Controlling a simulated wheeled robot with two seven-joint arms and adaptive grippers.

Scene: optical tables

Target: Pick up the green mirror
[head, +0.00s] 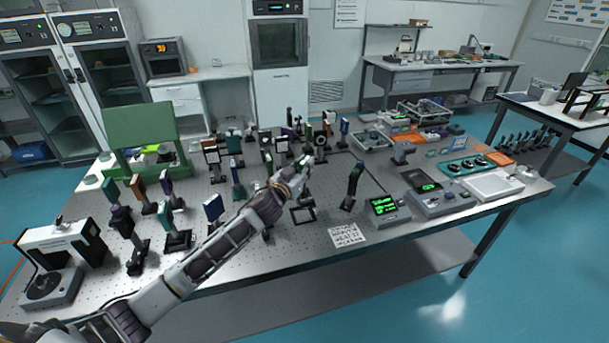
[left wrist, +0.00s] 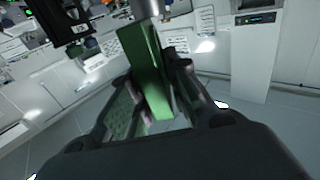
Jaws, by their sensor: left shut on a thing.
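My left gripper (head: 304,163) reaches over the middle of the optical table (head: 290,262) from the left. In the left wrist view its two fingers close on the green mirror (left wrist: 146,72), a flat green block that stands out tilted between them. A grey cylindrical part touches or overlaps the mirror's upper end in that view. In the head view I cannot make out the green mirror at the gripper. My right gripper is not in view.
Several mounted optics stand behind and left of my left gripper. A dark post-mounted part (head: 354,184) stands just right of it. A display box (head: 386,207) and a white patterned card (head: 346,235) lie near the front edge. A green frame (head: 140,127) stands at the back left.

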